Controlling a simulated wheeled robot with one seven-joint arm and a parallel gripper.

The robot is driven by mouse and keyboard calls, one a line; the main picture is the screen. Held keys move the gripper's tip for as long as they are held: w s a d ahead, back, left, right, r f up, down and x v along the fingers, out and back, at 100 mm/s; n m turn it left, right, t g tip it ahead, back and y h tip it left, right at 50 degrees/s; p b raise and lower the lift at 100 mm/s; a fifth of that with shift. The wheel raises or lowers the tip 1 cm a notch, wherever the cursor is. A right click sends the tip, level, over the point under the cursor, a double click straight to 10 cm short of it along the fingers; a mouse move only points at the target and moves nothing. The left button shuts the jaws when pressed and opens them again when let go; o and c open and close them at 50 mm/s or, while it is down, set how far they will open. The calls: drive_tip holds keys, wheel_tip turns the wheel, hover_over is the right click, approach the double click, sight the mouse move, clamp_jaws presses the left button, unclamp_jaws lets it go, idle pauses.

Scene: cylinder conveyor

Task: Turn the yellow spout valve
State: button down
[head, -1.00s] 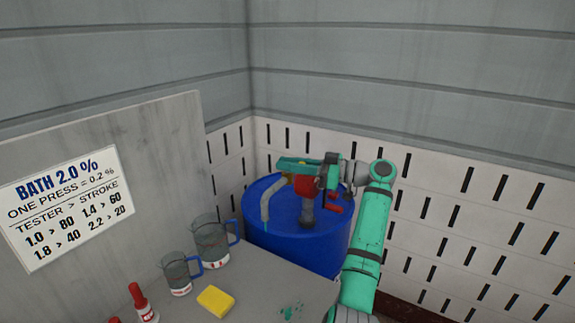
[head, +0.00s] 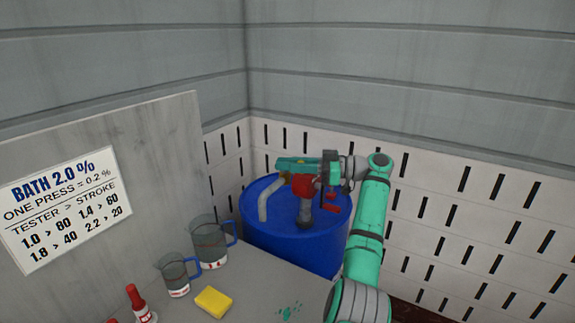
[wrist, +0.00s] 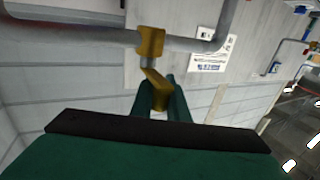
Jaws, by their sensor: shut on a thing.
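The yellow spout valve (wrist: 151,42) sits on a grey spout pipe (wrist: 85,36) in the wrist view. Its bent yellow handle reaches down between the two green fingers of my gripper (wrist: 160,92), which is shut on it. In the head view my gripper (head: 284,163) lies level above the red pump (head: 302,185), and only a small bit of yellow shows under its fingertips. The spout pipe (head: 264,203) bends down to the left there. The handle's exact angle is hard to tell in the head view.
The pump stands on a blue drum (head: 270,238) in the wall corner. A table (head: 255,290) in front holds two clear jugs (head: 208,246) (head: 175,276), a yellow sponge (head: 213,300) and a red-topped bottle (head: 139,303). A sign (head: 60,208) hangs on the grey panel.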

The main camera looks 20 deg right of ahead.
drive_tip(key=shift+f, duration=0.1)
drive_tip(key=c, duration=1.7)
unclamp_jaws()
drive_tip(key=shift+w, duration=0.1)
drive_tip(key=v, duration=1)
drive_tip(key=shift+d, duration=0.35)
